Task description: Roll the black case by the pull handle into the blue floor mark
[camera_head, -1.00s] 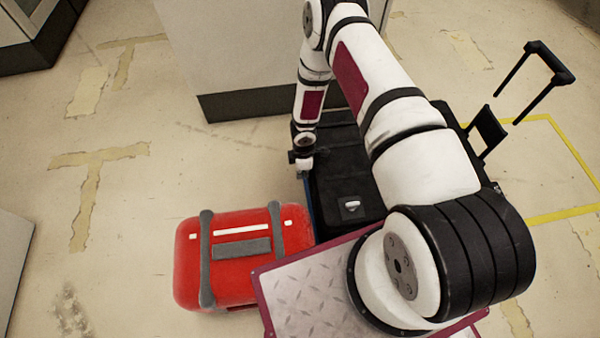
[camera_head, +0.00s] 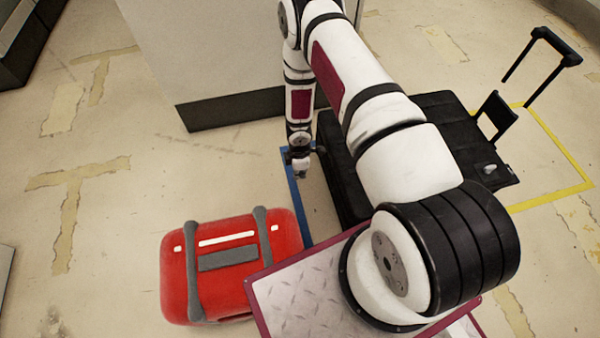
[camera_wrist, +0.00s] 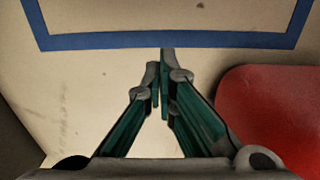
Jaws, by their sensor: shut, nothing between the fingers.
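The black case (camera_head: 440,110) is in the head view, partly hidden behind my arm. A black pull handle (camera_head: 556,48) shows at the upper right, beyond the case's far right end; I cannot tell how it joins the case. The blue floor mark (camera_head: 294,196) shows as a strip left of the case, and as a blue outline in the wrist view (camera_wrist: 160,41). My gripper (camera_head: 301,174) is shut and empty over the blue strip, left of the case and well away from the handle. Its fingertips (camera_wrist: 160,66) point toward the blue line in the wrist view.
A red case (camera_head: 230,262) stands at the lower left, near the blue strip; its red side (camera_wrist: 275,110) fills the wrist view's right. A yellow floor outline (camera_head: 555,198) lies at the right. A pale cabinet (camera_head: 215,55) stands behind my arm. Floor at the left is clear.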

